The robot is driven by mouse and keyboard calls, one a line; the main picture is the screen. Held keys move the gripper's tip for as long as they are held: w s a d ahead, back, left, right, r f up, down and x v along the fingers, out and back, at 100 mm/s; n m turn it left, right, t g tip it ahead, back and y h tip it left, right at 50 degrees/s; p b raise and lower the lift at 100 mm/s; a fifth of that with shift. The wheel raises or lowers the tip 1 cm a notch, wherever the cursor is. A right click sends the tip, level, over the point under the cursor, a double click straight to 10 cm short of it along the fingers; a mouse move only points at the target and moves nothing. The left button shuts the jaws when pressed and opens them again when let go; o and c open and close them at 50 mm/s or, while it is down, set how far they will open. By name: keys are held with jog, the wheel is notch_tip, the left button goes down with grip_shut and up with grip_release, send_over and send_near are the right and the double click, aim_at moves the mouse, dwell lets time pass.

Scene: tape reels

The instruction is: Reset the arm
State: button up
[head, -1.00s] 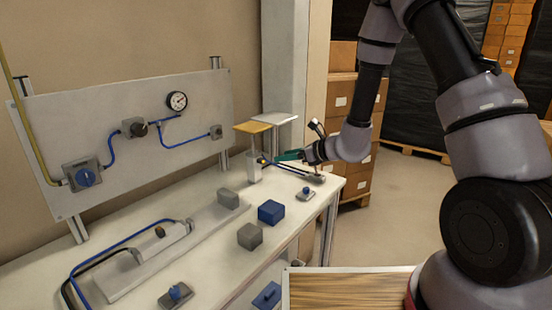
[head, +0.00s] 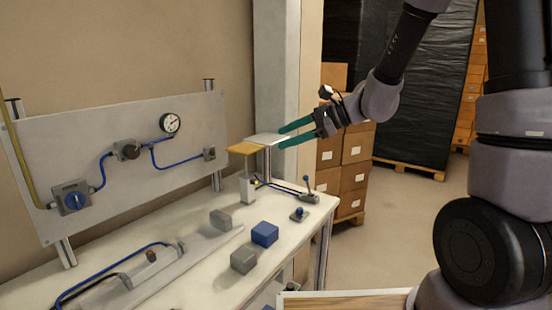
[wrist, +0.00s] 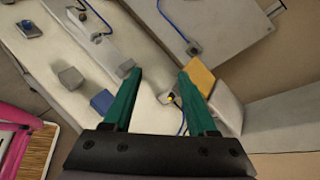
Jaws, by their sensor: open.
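My gripper (head: 284,136) is open and empty, its two teal fingers spread apart. In the head view it is raised at the far right end of the white workbench (head: 190,293), beside a white plate on a post (head: 263,139). In the wrist view my gripper (wrist: 160,88) points down toward the bench, with nothing between its fingers. My arm reaches in from the upper right of the head view.
A panel with a gauge (head: 170,123) is behind.

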jog(key=s+d+r+n+t+h, duration=0.2)
jog(key=s+d+r+n+h, duration=0.3)
jog(key=s+d, duration=0.3)
jog(key=s+d+r+n+t+h, duration=0.1)
jog(key=s+d+r+n+h, duration=0.4)
jog(key=d, duration=0.8)
jog(key=s+r+n, duration=0.1)
jog(key=s, duration=0.1)
jog(key=shift+s+d+r+t, duration=0.15)
jog(key=shift+s+r+t, duration=0.1)
jog(key=shift+s+t, duration=0.15)
